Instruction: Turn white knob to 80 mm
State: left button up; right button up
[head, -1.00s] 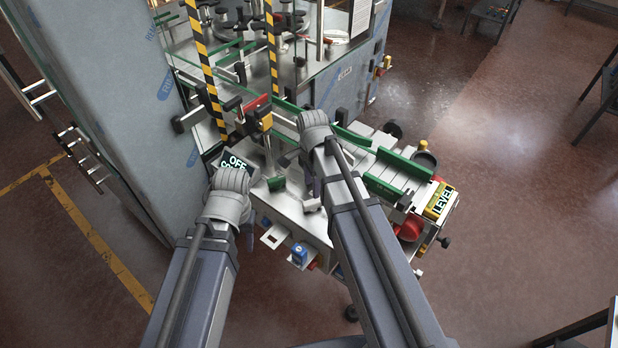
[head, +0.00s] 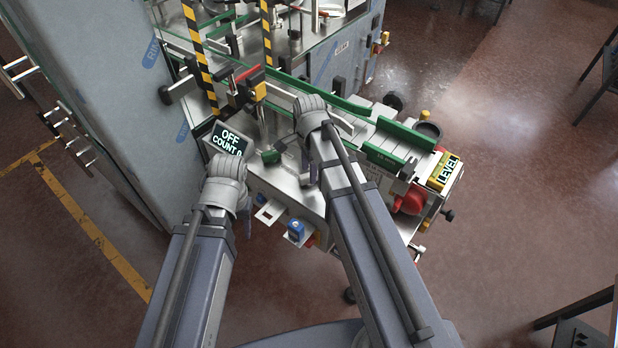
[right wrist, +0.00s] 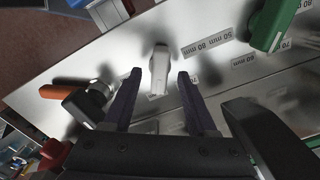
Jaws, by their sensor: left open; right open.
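The white knob (right wrist: 158,70) shows in the right wrist view as an elongated handle on a pale metal panel. It lies between and just beyond the two dark fingertips of my right gripper (right wrist: 158,74), which is open with gaps on both sides. Printed mm labels (right wrist: 208,42) lie to the right of the knob; which mark the knob points at cannot be told. In the head view my right gripper (head: 308,172) is over the machine's front panel, and its hand and arm hide much there. My left gripper (head: 247,222) is open left of the panel, near the display.
A green knob (right wrist: 274,24) is at the right of the right wrist view, an orange-handled lever (right wrist: 66,92) at the left. In the head view, a display (head: 228,139) reads OFF and COUNT 0. A red knob (head: 411,200) and yellow LEVEL box (head: 445,171) are to the right.

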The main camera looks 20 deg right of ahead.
jog(key=shift+f, duration=0.5)
jog(key=shift+c, duration=0.3)
grip_shut()
